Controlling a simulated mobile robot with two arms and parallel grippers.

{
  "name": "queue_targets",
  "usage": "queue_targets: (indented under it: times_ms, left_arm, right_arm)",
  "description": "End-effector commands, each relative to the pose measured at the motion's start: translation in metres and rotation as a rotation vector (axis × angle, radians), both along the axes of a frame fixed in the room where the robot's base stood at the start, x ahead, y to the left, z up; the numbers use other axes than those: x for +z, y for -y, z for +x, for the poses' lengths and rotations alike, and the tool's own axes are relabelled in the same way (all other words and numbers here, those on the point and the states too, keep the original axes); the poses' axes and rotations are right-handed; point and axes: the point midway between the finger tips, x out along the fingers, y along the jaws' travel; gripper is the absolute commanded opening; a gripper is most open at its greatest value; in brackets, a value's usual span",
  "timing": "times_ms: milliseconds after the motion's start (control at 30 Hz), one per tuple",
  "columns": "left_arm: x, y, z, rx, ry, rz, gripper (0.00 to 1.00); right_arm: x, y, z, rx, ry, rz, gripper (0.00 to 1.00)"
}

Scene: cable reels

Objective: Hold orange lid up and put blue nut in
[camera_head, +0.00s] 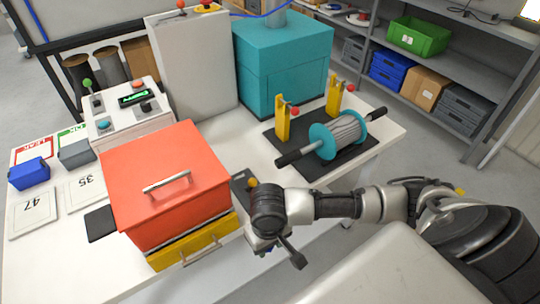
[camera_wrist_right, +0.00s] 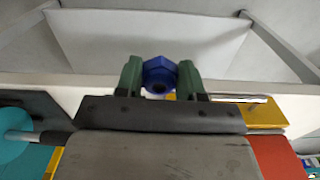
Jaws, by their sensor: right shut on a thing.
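The orange lid (camera_head: 165,172) with a silver handle lies down on its box on the white table in the head view. A yellow drawer front (camera_head: 195,243) with a handle shows beneath it. My right gripper (camera_wrist_right: 160,80) is shut on the blue nut (camera_wrist_right: 159,70), held between its two green fingertips. In the head view my right gripper (camera_head: 264,246) is just right of the orange box, near the table's front edge, pointing down; the nut is hard to make out there. The box's inside is hidden. My left gripper is not in view.
A cable reel (camera_head: 338,136) rests by yellow posts on a black mat behind my right arm. A teal box (camera_head: 282,65) and a control panel (camera_head: 130,110) stand at the back. A blue bin (camera_head: 29,174) and numbered cards are at the left.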

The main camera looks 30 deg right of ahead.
Motion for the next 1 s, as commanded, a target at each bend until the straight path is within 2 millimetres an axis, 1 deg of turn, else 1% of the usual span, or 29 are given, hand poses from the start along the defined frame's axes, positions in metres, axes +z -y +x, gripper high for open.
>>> queue_targets:
  times_ms: [33, 67, 100, 167, 200, 300, 400, 500, 600, 700, 967, 1000]
  left_arm:
    - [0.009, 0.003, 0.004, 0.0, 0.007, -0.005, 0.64]
    - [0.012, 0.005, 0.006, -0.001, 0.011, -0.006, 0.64]
    - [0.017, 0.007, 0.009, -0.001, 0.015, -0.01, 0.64]
    - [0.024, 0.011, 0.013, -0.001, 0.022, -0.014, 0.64]
    - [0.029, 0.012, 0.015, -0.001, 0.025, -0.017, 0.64]
    - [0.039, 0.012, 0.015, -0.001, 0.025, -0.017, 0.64]
    - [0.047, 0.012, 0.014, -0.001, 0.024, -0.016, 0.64]
    - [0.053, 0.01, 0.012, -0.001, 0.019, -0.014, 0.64]
    - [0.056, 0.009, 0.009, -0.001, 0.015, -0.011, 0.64]
    - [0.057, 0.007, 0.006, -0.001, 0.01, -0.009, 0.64]
    - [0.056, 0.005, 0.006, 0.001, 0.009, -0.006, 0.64]
    - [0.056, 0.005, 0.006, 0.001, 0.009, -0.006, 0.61]
  right_arm:
    - [0.021, 0.004, 0.008, -0.022, 0.014, -0.001, 0.16]
    - [0.031, 0.005, 0.012, -0.041, 0.017, 0.0, 0.16]
    - [0.046, 0.008, 0.017, -0.069, 0.021, 0.0, 0.16]
    - [0.07, 0.012, 0.024, -0.117, 0.024, 0.001, 0.16]
    - [0.086, 0.015, 0.027, -0.151, 0.024, 0.0, 0.16]
    - [0.122, 0.024, 0.033, -0.242, 0.02, -0.002, 0.16]
    - [0.154, 0.031, 0.036, -0.328, 0.015, -0.002, 0.16]
    - [0.178, 0.037, 0.036, -0.398, 0.007, -0.002, 0.16]
    - [0.192, 0.041, 0.035, -0.449, 0.001, -0.003, 0.16]
    - [0.199, 0.043, 0.034, -0.476, -0.003, -0.002, 0.16]
    - [0.2, 0.043, 0.033, -0.485, -0.006, -0.002, 0.16]
    - [0.2, 0.043, 0.033, -0.485, -0.006, -0.002, 0.16]
